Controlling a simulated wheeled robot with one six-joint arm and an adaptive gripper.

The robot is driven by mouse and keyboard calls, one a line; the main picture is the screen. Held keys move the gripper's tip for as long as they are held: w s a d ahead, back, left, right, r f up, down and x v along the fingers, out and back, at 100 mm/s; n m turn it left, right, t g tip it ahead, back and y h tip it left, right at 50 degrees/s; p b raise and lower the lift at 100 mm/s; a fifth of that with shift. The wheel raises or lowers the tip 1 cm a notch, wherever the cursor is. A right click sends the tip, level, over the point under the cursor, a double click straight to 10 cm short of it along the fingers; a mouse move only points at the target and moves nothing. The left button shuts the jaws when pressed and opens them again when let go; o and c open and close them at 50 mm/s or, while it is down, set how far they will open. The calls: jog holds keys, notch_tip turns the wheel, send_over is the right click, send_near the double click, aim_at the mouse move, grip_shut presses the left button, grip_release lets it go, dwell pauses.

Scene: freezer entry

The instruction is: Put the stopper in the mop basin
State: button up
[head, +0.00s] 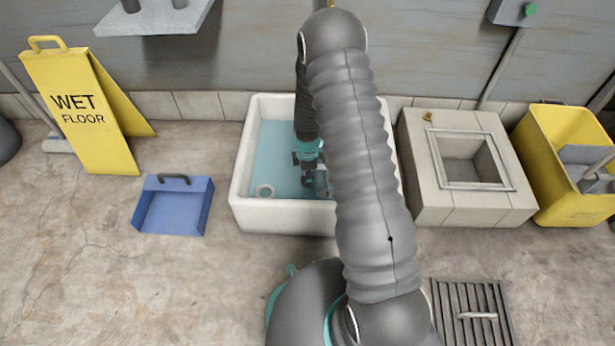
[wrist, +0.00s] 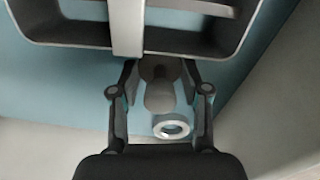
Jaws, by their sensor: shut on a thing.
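The mop basin (head: 282,216) is a white tub with a blue inside, against the wall at the middle of the head view. My gripper (head: 311,182) reaches down into it, partly hidden by my arm. In the wrist view my gripper (wrist: 157,72) is shut on a grey rounded piece (wrist: 160,98), which looks like the stopper. The ring also shows in the wrist view (wrist: 172,127), apart from the held piece. The stopper's lower end is not clear.
A blue dustpan (head: 172,212) and a yellow wet floor sign (head: 80,110) stand left of the basin. A tiled block with a square opening (head: 425,190) and a yellow bucket (head: 548,185) stand right. A floor grate (head: 470,305) lies in front. A grey frame (wrist: 225,50) crosses the wrist view.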

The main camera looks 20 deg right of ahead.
jog(key=shift+f, duration=0.35)
jog(key=shift+f, duration=0.1)
jog(key=o, duration=1.3)
